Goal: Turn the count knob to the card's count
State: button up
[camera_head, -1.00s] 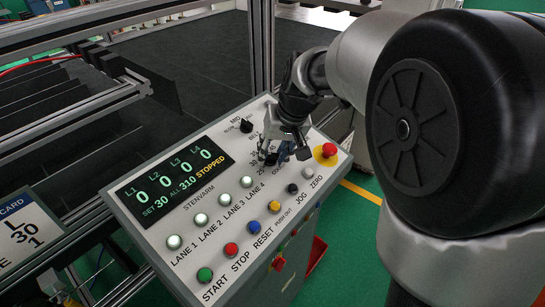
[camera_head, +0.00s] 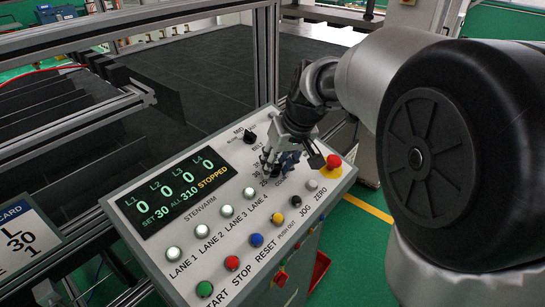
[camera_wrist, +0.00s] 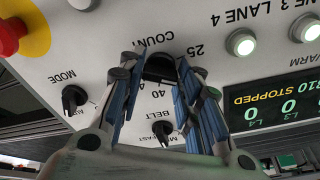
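The black count knob (camera_wrist: 161,67) shows in the wrist view below the word COUNT, between the two blue-padded fingers of my gripper (camera_wrist: 158,60). The fingertips stand close against both its sides, and it fills the gap. Its pointer is not clear; dial marks 25 and 40 show around it. In the head view my gripper (camera_head: 281,162) covers most of this knob. The display (camera_head: 176,190) reads SET 30, ALL 310, STOPPED, with zeros for the lanes.
The red stop button (camera_head: 333,161) on its yellow base sits right of my gripper. The mode knob (camera_wrist: 73,97) and belt knob (camera_wrist: 162,130) are close by. Lane lamps (camera_head: 227,210) and coloured buttons (camera_head: 256,240) fill the panel's front.

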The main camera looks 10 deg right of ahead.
jog(key=o, duration=0.4)
jog(key=shift+o, duration=0.2)
jog(key=v, duration=1.2)
jog(key=shift+s+f, duration=0.1)
jog(key=s+a+f+m+h+b, duration=0.1)
jog(key=s+f+b, duration=0.9)
jog(key=s+f, duration=1)
jog(key=s+a+h, duration=0.1)
jog(key=s, duration=0.2)
jog(key=shift+s+t, duration=0.2)
jog(key=shift+t, duration=0.2)
